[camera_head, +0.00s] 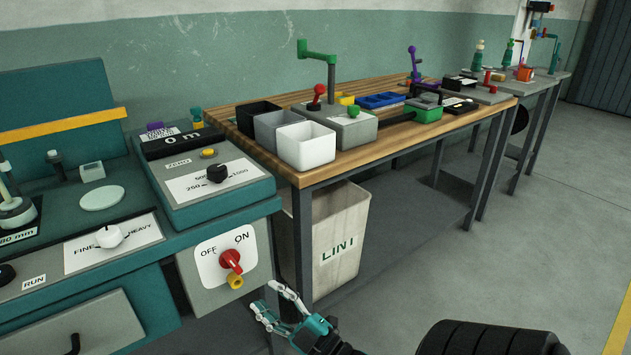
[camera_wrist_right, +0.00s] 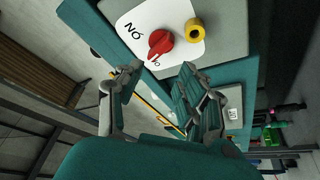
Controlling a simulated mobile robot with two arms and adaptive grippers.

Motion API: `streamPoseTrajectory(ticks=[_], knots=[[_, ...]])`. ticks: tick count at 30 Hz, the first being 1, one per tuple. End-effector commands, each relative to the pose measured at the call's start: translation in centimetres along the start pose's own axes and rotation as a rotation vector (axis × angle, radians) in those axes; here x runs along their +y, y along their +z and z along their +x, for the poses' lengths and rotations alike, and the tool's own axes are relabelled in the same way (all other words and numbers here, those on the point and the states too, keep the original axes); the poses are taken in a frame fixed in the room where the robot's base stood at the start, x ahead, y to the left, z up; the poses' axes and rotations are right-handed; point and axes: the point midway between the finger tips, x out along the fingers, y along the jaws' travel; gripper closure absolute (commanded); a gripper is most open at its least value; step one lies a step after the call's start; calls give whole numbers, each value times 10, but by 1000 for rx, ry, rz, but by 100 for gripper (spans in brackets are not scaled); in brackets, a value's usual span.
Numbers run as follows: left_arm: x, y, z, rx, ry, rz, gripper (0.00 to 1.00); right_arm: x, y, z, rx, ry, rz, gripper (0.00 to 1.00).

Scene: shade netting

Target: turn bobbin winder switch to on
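The red rotary switch (camera_head: 231,260) sits on a white plate (camera_head: 211,266) marked OFF at left and ON at right, on the front of the teal machine. I cannot tell exactly which label the knob points to. A yellow knob (camera_head: 236,282) is just below it. My right gripper (camera_head: 267,296) is open and empty, below and to the right of the switch, apart from it. In the wrist view its spread fingers (camera_wrist_right: 158,78) face the switch. My left gripper is out of view.
The teal machine's top carries a black dial (camera_head: 217,173) and a white FINE/HEAVY knob (camera_head: 109,236). A wooden bench (camera_head: 345,162) with bins stands behind, with a LINT bin (camera_head: 341,230) beneath. Open floor (camera_head: 510,235) lies to the right.

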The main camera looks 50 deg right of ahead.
Motion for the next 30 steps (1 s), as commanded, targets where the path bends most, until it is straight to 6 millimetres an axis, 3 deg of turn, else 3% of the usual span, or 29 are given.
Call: streamPoseTrajectory(ticks=[11,20,30], knots=[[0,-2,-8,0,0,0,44,0,0,-78,-5,-2,2,62],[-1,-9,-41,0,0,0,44,-35,37,-89,-180,-114,96,62],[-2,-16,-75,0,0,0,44,-85,74,-118,-397,-249,209,62]])
